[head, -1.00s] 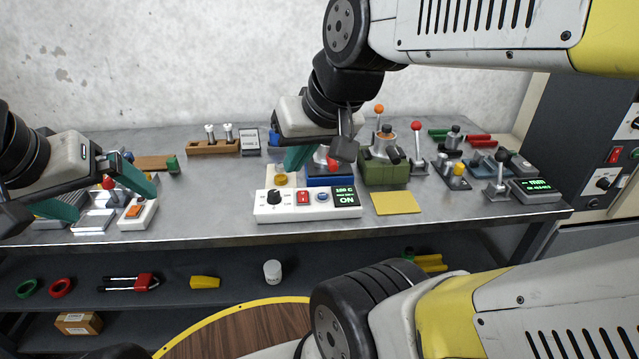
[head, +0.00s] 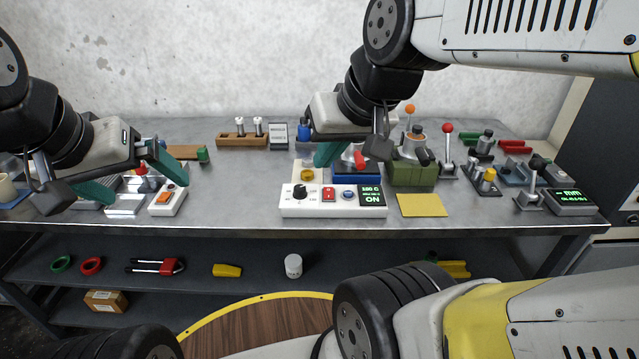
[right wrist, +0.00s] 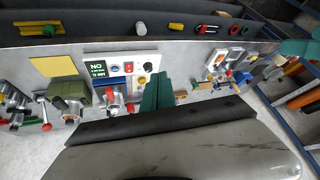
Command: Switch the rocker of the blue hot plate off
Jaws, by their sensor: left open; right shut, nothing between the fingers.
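A white control box (head: 310,207) stands near the table's front edge, with a black knob, a red rocker (head: 329,195), a blue button and a lit display (head: 371,196) reading ON. A blue unit (head: 345,178) sits just behind it, partly hidden by my right arm. My right gripper (head: 321,165) is shut and empty, fingers pointing down behind the box, apart from the rocker. In the right wrist view the fingers (right wrist: 158,92) show beside the box, and the rocker (right wrist: 129,67) is clear. My left gripper (head: 148,190) is open and empty at the left.
A white box with an orange rocker (head: 165,197) lies close to my left gripper. A yellow pad (head: 422,205) lies right of the control box. A green unit (head: 410,176) and several levers stand behind it. The tabletop between the two white boxes is clear.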

